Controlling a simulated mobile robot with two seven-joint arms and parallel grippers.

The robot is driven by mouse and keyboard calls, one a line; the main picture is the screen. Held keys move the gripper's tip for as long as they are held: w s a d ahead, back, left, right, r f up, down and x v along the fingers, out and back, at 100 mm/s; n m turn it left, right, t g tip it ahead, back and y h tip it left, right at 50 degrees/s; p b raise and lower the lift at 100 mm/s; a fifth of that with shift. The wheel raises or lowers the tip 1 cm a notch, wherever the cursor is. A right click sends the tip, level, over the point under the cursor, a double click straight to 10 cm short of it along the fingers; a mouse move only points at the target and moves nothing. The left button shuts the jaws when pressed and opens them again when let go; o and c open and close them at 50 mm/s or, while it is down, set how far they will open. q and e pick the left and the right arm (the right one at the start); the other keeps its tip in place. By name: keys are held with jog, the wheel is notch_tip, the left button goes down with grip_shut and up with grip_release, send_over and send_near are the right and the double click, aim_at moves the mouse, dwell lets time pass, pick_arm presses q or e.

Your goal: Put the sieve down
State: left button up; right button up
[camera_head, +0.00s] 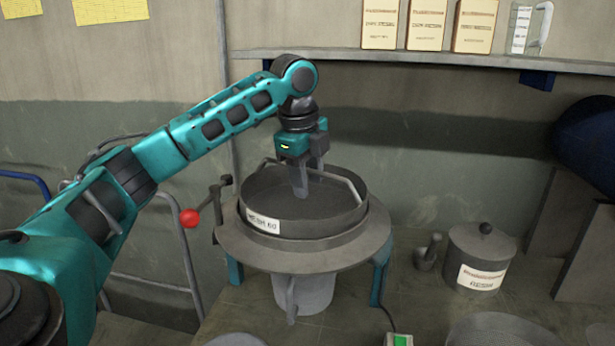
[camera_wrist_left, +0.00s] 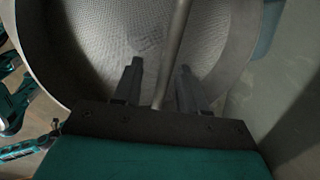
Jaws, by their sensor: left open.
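The sieve (camera_head: 320,224), a round dark pan labelled "MESH 60", sits level on a round grey stand (camera_head: 245,252) with teal legs. A bar handle (camera_head: 341,178) spans its top. My left gripper (camera_head: 301,190) points down over the middle of the sieve, at the handle. In the left wrist view the handle (camera_wrist_left: 173,55) runs between the two spread fingers (camera_wrist_left: 159,70), over the sieve's mesh (camera_wrist_left: 110,30). The fingers are apart, with gaps visible beside the bar. My right gripper is in neither view.
A lever with a red knob (camera_head: 189,218) stands left of the sieve. A grey container (camera_head: 305,292) is under the stand. A lidded pot (camera_head: 478,260) and a small mortar (camera_head: 428,254) stand at right. A shelf (camera_head: 400,58) runs along the wall behind.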

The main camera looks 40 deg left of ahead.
pick_arm(q)
notch_tip(320, 180, up, 12)
jog(key=s, duration=0.2)
jog(key=shift+s+d, duration=0.15)
dwell(0.4)
dwell(0.6)
